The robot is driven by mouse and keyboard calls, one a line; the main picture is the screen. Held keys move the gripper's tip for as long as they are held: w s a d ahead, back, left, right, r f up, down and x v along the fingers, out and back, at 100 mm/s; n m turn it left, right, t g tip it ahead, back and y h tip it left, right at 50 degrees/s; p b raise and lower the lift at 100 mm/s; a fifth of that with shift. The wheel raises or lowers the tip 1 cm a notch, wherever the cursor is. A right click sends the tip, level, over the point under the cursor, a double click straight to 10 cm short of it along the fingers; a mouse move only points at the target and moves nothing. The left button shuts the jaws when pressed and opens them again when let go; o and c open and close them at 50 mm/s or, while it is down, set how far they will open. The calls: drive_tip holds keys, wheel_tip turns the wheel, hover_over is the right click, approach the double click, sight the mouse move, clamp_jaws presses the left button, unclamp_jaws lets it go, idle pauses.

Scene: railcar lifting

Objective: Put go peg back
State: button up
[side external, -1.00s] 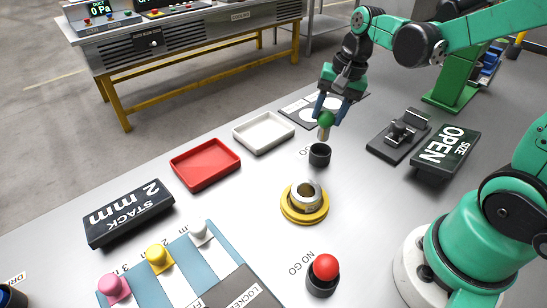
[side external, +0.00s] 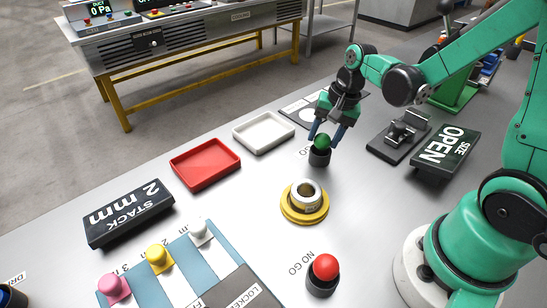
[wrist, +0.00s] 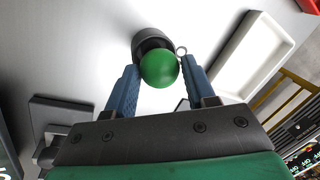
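The go peg shows a green ball knob (side external: 322,141), which sits right at the mouth of the dark GO holder (side external: 319,157). Its shaft is hidden inside the holder. My gripper (side external: 323,142) points down over the holder with one blue finger on each side of the knob. In the wrist view the green knob (wrist: 160,69) lies between my fingertips, which appear to touch both its sides. The round dark holder (wrist: 150,42) shows behind the knob. The red NO GO peg (side external: 325,267) stands in its own holder at the front.
A metal ring sits on a yellow base (side external: 304,210) in front of the GO holder. A red tray (side external: 205,163) and a white tray (side external: 264,132) lie to the left. A dark fixture (side external: 400,138) and the OPEN sign (side external: 445,150) stand to the right.

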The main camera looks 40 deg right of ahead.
drive_tip(key=shift+o, duration=1.4)
drive_tip(key=shift+r, duration=0.1)
drive_tip(key=v, duration=1.2)
drive_tip(key=s+a+f+n+t+h, duration=0.1)
drive_tip(key=a+n+t, duration=0.4)
drive_tip(key=n, duration=0.5)
drive_tip(key=a+f, duration=0.1)
drive_tip(key=a, duration=0.1)
drive_tip(key=shift+s+a+f+n, duration=0.35)
drive_tip(key=shift+a+n, duration=0.05)
